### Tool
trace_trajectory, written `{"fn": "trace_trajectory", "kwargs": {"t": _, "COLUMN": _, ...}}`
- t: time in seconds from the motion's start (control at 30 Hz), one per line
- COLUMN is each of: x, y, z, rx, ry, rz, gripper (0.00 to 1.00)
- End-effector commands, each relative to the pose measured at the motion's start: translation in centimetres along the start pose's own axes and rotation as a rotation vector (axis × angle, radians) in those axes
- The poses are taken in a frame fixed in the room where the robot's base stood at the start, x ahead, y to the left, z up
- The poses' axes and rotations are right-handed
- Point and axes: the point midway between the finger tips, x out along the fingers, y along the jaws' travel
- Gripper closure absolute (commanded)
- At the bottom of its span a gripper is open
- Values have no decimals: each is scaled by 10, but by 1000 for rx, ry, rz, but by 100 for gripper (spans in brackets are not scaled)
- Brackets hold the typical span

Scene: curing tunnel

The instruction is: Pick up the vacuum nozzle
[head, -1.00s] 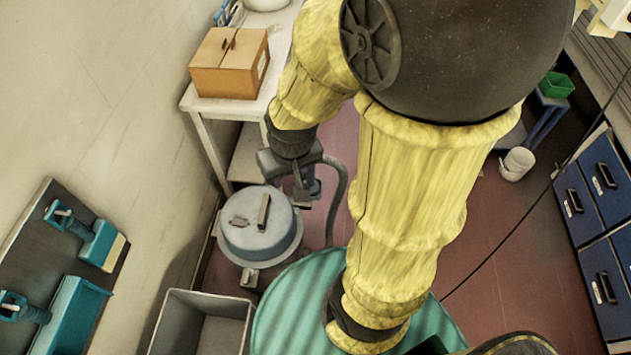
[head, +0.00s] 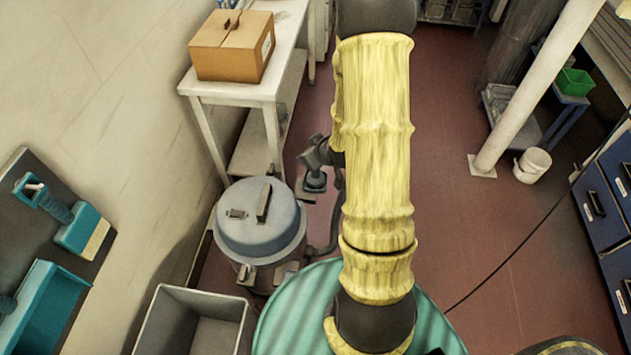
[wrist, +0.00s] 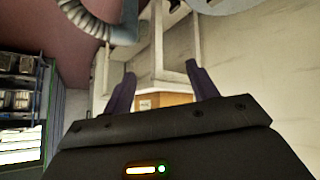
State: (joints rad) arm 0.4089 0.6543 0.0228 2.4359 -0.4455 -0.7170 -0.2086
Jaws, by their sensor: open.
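The vacuum nozzle, as far as I can tell, is the dark piece (head: 318,153) at the end of the grey hose, just left of my yellow-sleeved arm in the head view. A dark end piece (wrist: 124,30) joined to the ribbed hose (wrist: 82,18) also shows at the top left of the wrist view. The grey vacuum canister (head: 262,222) stands left of it. My gripper (wrist: 163,90) is open, with nothing between its fingers; the dark piece lies beyond and above the left finger in that view. In the head view my arm seems to hide the gripper.
A white table (head: 262,92) with a cardboard box (head: 230,48) stands behind the canister. A grey bin (head: 200,308) and a green striped drum (head: 300,310) are in front. A white post (head: 530,95) and bucket (head: 533,165) stand right. Red floor between is open.

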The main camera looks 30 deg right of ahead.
Motion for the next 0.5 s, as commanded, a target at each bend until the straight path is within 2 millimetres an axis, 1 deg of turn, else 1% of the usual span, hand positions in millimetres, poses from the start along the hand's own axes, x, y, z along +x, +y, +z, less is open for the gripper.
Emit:
{"fn": "trace_trajectory", "kwargs": {"t": 0.03, "x": 24, "y": 3, "z": 22, "rx": 4, "ry": 39, "rz": -6, "gripper": 42}}
{"fn": "trace_trajectory", "kwargs": {"t": 0.1, "x": 44, "y": 8, "z": 38, "rx": 2, "ry": 113, "rz": -13, "gripper": 42}}
{"fn": "trace_trajectory", "kwargs": {"t": 0.2, "x": 67, "y": 12, "z": 62, "rx": 11, "ry": 224, "rz": -19, "gripper": 42}}
{"fn": "trace_trajectory", "kwargs": {"t": 0.33, "x": 91, "y": 16, "z": 94, "rx": 43, "ry": 378, "rz": -14, "gripper": 42}}
{"fn": "trace_trajectory", "kwargs": {"t": 0.4, "x": 99, "y": 18, "z": 113, "rx": 71, "ry": 465, "rz": -4, "gripper": 42}}
{"fn": "trace_trajectory", "kwargs": {"t": 0.5, "x": 106, "y": 21, "z": 139, "rx": 121, "ry": 588, "rz": 23, "gripper": 42}}
